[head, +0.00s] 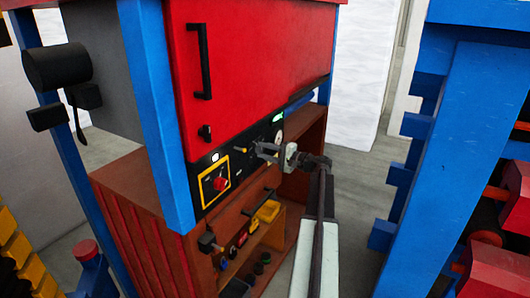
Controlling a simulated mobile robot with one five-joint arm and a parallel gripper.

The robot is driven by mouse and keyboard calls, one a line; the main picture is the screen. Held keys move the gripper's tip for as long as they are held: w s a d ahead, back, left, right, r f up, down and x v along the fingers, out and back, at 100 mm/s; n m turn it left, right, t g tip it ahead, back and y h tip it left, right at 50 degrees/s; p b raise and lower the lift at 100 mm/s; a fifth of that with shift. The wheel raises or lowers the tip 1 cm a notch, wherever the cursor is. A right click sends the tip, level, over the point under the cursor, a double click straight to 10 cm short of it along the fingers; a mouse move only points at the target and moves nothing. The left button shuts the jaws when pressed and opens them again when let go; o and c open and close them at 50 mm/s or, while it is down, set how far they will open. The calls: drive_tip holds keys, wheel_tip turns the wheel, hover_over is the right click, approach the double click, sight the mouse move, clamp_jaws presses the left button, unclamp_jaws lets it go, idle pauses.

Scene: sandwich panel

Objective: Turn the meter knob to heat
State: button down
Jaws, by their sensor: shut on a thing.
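The control panel (232,158) is a dark strip under the red door of the blue-framed cabinet. My gripper (260,149) reaches in from the right, its fingertips against the panel. It is shut on a small knob there, which I take to be the meter knob; the fingers hide it and its pointer cannot be read. The panel's markings are too small to read.
Left of the gripper are a red rotary switch (221,183) on a yellow-edged plate and a small yellow-tipped lever (240,150). A brown shelf with a yellow bin (267,211) lies below. A blue frame (455,150) stands at right, with open floor between.

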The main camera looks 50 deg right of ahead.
drive_tip(key=m, duration=0.3)
drive_tip(key=shift+m, duration=2.1)
drive_tip(key=c, duration=1)
unclamp_jaws()
drive_tip(key=v, duration=0.8)
drive_tip(key=shift+w, duration=0.1)
